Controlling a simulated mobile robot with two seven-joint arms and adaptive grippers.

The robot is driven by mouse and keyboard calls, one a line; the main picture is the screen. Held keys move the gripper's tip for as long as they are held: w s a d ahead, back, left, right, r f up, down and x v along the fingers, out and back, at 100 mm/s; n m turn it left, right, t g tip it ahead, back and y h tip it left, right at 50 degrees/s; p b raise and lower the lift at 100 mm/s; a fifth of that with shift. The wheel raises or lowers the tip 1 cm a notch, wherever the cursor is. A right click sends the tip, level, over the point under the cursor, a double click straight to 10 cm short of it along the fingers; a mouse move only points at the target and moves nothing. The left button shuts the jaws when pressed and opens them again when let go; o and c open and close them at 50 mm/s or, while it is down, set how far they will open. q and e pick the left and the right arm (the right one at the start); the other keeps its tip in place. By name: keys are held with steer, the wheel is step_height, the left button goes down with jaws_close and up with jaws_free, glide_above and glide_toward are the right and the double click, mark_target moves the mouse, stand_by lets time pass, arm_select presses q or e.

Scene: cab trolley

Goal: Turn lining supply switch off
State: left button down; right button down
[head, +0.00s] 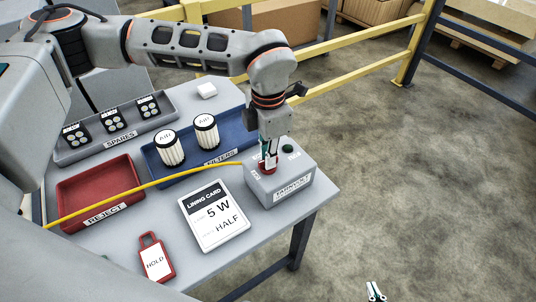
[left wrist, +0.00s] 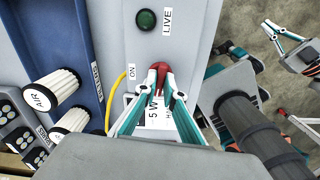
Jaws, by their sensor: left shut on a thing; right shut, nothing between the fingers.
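The lining supply switch is a red knob (head: 268,169) on top of a grey box (head: 290,187) at the table's right corner. My left gripper (head: 268,158) points down from above and is shut on the red knob, which also shows between its fingertips in the left wrist view (left wrist: 159,69). An ON label (left wrist: 132,72) lies to the left of the knob there. The fingers partly cover the knob, so I cannot tell its exact setting. A dark green lamp (left wrist: 146,19) sits beside the LIVE label. My right gripper (head: 375,292) is shut and empty, away from the table.
A yellow cable (head: 150,184) runs across the table to the box. A lining card (head: 214,216) reading 5 W HALF, a red HOLD tag (head: 155,259), a red reject tray (head: 72,204) and a blue filters tray (head: 161,181) lie left of the box. Floor right of the table is free.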

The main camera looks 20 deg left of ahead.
arm_select(q)
steer(key=shift+n, duration=0.9)
steer(key=c, duration=2.1)
jaws_free()
steer(key=shift+c, duration=0.2)
steer(key=shift+r, duration=0.1)
step_height(320, 180, up, 12)
steer(key=shift+s, duration=0.1)
